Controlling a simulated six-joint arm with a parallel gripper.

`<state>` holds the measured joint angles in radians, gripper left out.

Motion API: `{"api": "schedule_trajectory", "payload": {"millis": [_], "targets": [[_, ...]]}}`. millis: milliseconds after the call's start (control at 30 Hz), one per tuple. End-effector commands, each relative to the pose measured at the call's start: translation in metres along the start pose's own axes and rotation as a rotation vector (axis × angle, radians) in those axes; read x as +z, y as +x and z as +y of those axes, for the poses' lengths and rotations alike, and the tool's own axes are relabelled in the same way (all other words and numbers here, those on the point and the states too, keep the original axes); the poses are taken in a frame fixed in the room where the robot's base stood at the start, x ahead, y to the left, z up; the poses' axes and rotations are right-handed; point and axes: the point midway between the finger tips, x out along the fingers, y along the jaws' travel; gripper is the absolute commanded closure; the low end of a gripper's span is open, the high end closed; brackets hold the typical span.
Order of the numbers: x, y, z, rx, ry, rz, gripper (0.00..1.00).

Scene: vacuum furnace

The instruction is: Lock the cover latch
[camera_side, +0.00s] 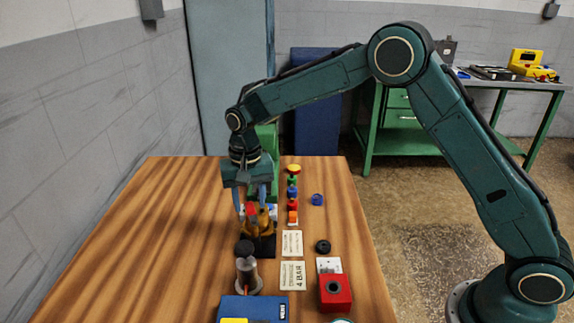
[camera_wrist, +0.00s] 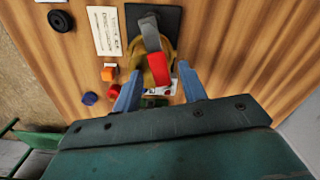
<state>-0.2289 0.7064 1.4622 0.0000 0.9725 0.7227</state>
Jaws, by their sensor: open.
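The latch appears as a grey lever (camera_wrist: 150,36) with a red handle (camera_wrist: 159,69), mounted over a brass-coloured body (camera_wrist: 157,66) on a black base plate (camera_wrist: 171,22). In the side view the brass body (camera_side: 263,221) stands on the wooden table, with the red handle (camera_side: 251,210) partly hidden by my fingers. My gripper (camera_wrist: 160,69) points down and is open, one finger on each side of the red handle. I cannot tell whether either finger touches it. My gripper (camera_side: 252,208) hides part of the latch in the side view.
A row of coloured knobs (camera_side: 292,190) and a blue cap (camera_side: 317,200) lie to the right. Nearer are two printed cards (camera_side: 292,243), a black knob (camera_side: 323,246), a grey cylinder (camera_side: 247,276), a red box (camera_side: 335,293) and a blue box (camera_side: 270,308). The table's left side is clear.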

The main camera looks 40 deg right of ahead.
Motion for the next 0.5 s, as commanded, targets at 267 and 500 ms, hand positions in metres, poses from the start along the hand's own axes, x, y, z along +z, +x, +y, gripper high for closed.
{"api": "schedule_trajectory", "payload": {"millis": [267, 500], "targets": [[0.0, 0.0013, 0.0, 0.0, 0.0, 0.0, 0.58], [0.0, 0.0011, 0.0, 0.0, 0.0, 0.0, 1.0]]}}
